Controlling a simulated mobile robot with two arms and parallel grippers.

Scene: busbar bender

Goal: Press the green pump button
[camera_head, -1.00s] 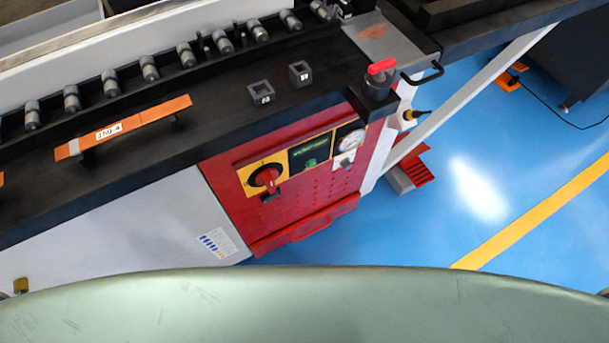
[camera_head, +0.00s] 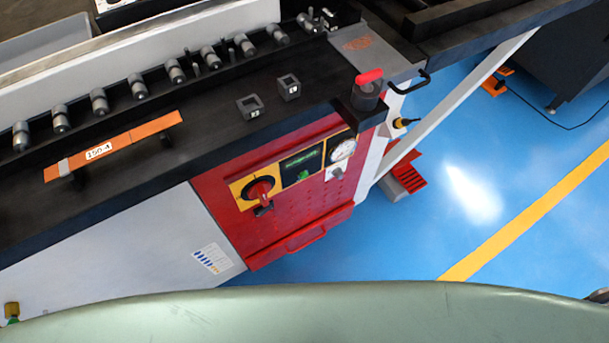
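The green pump button (camera_head: 304,175) is a small green spot at the lower edge of a dark display (camera_head: 302,165) on the red front panel (camera_head: 292,207) of the bender. It lies between a red rotary switch on a yellow plate (camera_head: 260,188) and a round white gauge (camera_head: 342,149). Nothing covers the button. Neither of my grippers is in view, so their state does not show.
A red-topped knob (camera_head: 369,78) and a black handle (camera_head: 410,82) stand at the bench's right end. Two small square blocks (camera_head: 250,106) and an orange bar (camera_head: 115,145) lie on the black bench top.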

